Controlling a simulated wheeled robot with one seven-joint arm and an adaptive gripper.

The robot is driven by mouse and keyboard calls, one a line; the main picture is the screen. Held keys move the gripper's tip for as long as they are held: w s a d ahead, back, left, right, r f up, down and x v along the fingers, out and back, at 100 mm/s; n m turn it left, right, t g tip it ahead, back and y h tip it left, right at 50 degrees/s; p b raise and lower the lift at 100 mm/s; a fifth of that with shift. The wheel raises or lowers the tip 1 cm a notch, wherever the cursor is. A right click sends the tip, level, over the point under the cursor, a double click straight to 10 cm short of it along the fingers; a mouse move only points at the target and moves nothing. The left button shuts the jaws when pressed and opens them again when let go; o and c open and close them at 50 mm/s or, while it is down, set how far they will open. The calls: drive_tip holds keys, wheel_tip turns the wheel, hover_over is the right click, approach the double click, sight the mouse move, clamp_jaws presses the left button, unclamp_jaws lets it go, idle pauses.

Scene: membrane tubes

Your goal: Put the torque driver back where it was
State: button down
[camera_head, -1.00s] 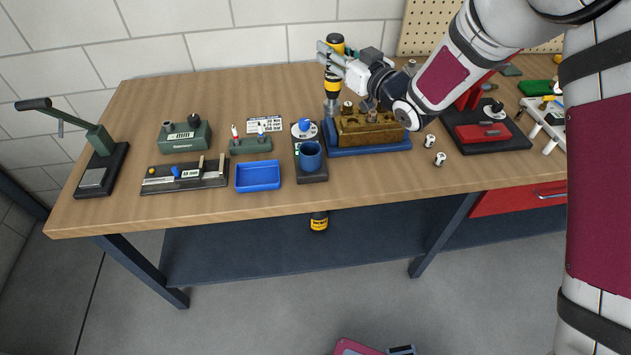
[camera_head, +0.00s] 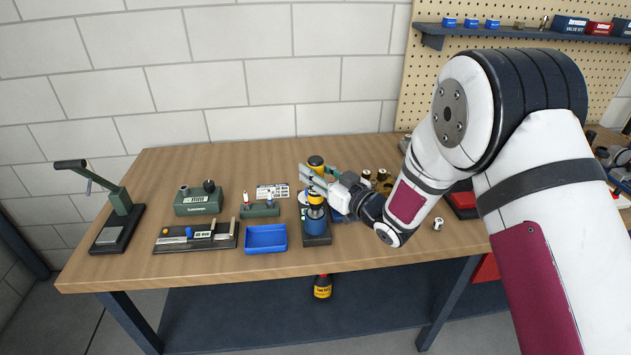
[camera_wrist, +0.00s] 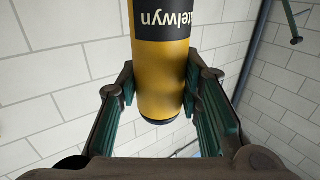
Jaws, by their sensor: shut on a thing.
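The torque driver (camera_head: 316,161) is yellow with black parts and stands roughly upright above the table. My gripper (camera_head: 314,181) is shut around its middle. In the wrist view the driver's yellow body (camera_wrist: 163,75) sits between the two green-padded fingers of my gripper (camera_wrist: 163,88). Under the driver is a blue cup (camera_head: 316,228) on a dark stand (camera_head: 318,240). The driver's lower end overlaps the cup's top in the picture; I cannot tell whether it is inside, touching or just above.
A blue tray (camera_head: 266,239) and a green block (camera_head: 260,210) lie left of the stand. The brass block is mostly hidden behind my arm. A small metal fitting (camera_head: 438,224) stands to the right. A yellow bottle (camera_head: 322,287) is on the lower shelf.

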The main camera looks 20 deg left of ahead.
drive_tip(key=shift+f, duration=1.35)
drive_tip(key=c, duration=1.1)
unclamp_jaws()
drive_tip(key=shift+f, duration=0.1)
drive_tip(key=shift+d+r, duration=0.2)
drive_tip(key=b+v, duration=0.1)
drive_tip(key=v, duration=1)
drive_tip(key=shift+s+d, duration=0.25)
